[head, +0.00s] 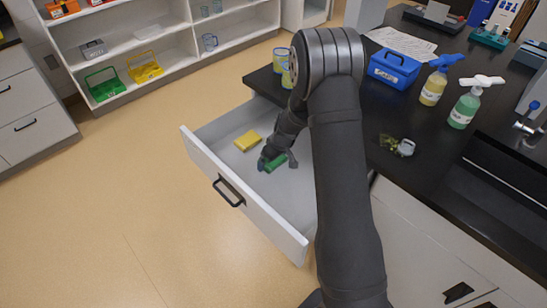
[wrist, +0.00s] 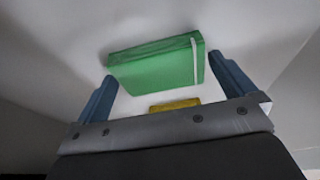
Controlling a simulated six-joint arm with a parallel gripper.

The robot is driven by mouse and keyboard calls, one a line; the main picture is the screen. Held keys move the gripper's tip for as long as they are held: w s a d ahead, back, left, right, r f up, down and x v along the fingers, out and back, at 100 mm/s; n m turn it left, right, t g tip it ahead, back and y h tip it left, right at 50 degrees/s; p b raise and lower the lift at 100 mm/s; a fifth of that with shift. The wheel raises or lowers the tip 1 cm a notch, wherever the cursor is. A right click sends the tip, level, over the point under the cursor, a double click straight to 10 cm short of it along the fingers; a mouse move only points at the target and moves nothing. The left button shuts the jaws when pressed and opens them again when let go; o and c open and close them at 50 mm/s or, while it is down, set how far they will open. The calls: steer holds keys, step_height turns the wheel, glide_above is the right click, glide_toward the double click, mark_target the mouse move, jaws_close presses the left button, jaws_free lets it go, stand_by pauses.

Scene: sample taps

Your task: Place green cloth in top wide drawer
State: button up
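The green cloth (head: 276,162) is a small folded block inside the open top wide drawer (head: 222,174). My gripper (head: 276,165) reaches down into the drawer at the cloth. In the wrist view, the cloth (wrist: 155,65) shows just beyond and between the blue fingertips (wrist: 162,68). The fingers are spread wide, with a narrow gap between the right finger and the cloth. The gripper looks open. Whether the left finger touches the cloth cannot be told. My arm hides the drawer's right rear part.
A yellow sponge-like block (head: 248,141) lies in the drawer and shows in the wrist view (wrist: 175,104). The black counter (head: 400,180) borders the drawer on the right, bearing a blue box (head: 394,70), spray bottles (head: 464,108) and cups. Open floor lies left of the drawer.

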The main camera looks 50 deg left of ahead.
steer(key=v, duration=1.2)
steer(key=shift+r, duration=0.15)
steer(key=x, duration=1.2)
steer(key=shift+f, duration=0.2)
step_height(320, 180, up, 2)
steer(key=shift+r, duration=0.4)
